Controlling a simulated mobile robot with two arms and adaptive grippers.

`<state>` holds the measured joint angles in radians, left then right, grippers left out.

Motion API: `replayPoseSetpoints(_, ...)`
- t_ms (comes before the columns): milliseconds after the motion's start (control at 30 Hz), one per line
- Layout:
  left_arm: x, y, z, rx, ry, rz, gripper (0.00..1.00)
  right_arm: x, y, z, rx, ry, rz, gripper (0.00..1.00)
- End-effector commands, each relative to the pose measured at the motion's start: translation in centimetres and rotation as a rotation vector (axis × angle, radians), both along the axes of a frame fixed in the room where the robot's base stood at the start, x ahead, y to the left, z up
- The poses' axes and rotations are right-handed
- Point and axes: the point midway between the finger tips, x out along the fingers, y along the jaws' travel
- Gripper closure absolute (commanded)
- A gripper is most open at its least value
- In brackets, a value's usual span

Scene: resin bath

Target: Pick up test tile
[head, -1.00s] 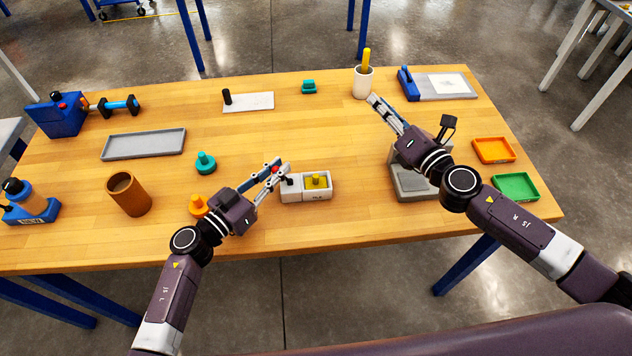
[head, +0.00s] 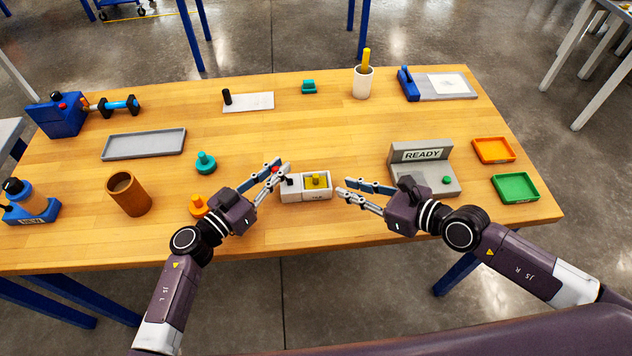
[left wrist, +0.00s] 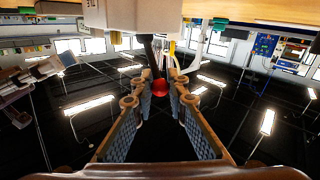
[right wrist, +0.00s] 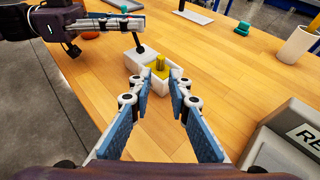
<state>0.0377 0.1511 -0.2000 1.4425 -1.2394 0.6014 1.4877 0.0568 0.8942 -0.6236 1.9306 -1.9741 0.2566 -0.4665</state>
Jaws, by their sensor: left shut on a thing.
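A yellow piece with an upright knob, which looks like the test tile (head: 316,181), sits in the recess of a small white box (head: 291,194). It also shows in the right wrist view (right wrist: 160,66). My left gripper (head: 279,167) is at the box's left end, shut on a red ball knob (left wrist: 160,88) at the end of a dark lever from the box. My right gripper (head: 343,194) is open and empty, just right of the box. In the right wrist view its spread fingers (right wrist: 157,88) point at the yellow piece, apart from it.
A grey station with a READY sign (head: 422,155) stands behind my right gripper. Orange (head: 494,150) and green (head: 516,187) trays lie at the right. A teal knobbed piece (head: 205,163), an orange one (head: 198,206) and a brown cup (head: 128,194) are left.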

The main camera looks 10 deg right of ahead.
Motion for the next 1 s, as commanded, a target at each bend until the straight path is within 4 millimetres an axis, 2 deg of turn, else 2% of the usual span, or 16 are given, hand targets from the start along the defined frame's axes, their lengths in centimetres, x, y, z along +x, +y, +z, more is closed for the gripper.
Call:
replayPoseSetpoints(200, 0.0, 0.0, 0.0, 0.0, 0.0, -0.001, 1.0, 2.5, 2.4, -1.2, 0.005, -0.002, -0.002, 0.83)
replayPoseSetpoints(467, 0.0, 0.0, 0.0, 0.0, 0.0, 0.0, 1.0, 3.6, 3.5, -2.1, 0.001, -0.001, 0.0, 0.83)
replayPoseSetpoints(733, 0.0, 0.0, 0.0, 0.0, 0.0, -0.001, 1.0, 6.1, 5.8, -3.8, 0.003, -0.002, -0.001, 0.83)
replayPoseSetpoints(1000, 0.0, 0.0, 0.0, 0.0, 0.0, 0.0, 1.0, 6.6, 6.3, -4.2, 0.002, -0.001, -0.001, 0.83)
